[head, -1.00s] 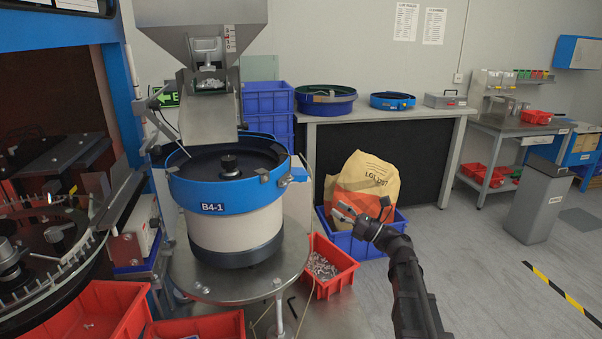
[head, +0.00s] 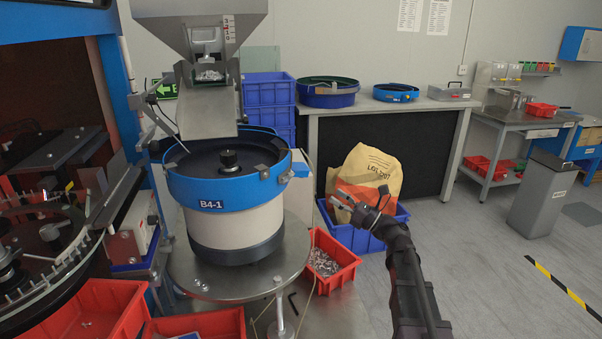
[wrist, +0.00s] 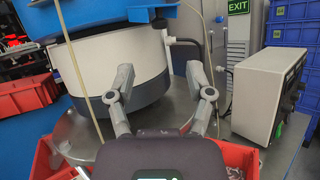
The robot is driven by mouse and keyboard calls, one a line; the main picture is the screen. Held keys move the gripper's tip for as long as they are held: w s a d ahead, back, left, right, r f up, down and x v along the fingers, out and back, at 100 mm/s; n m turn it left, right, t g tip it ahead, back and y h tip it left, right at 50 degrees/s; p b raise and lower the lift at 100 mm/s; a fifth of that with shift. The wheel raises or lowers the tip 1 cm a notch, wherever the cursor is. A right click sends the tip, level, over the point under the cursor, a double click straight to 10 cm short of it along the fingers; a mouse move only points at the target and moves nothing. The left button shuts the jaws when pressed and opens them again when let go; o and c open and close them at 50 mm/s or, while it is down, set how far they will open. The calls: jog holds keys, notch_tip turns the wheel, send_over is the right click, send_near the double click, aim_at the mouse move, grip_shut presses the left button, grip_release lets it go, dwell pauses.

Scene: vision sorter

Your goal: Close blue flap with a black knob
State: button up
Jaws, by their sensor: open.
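The bowl feeder (head: 238,225), marked B4-1, has a blue upper rim, a pale body and a black centre fastener. A small blue-and-white part (head: 293,171) sticks out from the rim's right side; I cannot tell whether it is the flap, and no black knob is clear on it. In the wrist view a blue piece (wrist: 150,13) shows at the top, cut off by the frame edge. My gripper (head: 344,203) is open and empty, to the right of the feeder and apart from it. In the wrist view its fingers (wrist: 158,72) point toward the feeder's body.
A red bin of metal parts (head: 326,262) sits below, between feeder and arm. A blue crate with a paper sack (head: 370,172) stands behind my gripper. A grey control box (wrist: 262,98) stands right in the wrist view. Open floor lies to the right in the head view.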

aim_at(301, 173)
jog(key=p+x, duration=0.4)
jog(key=x, duration=0.8)
jog(key=shift+a+r+p, duration=0.15)
jog(key=shift+a+p, duration=0.15)
jog(key=shift+a, duration=0.05)
grip_shut()
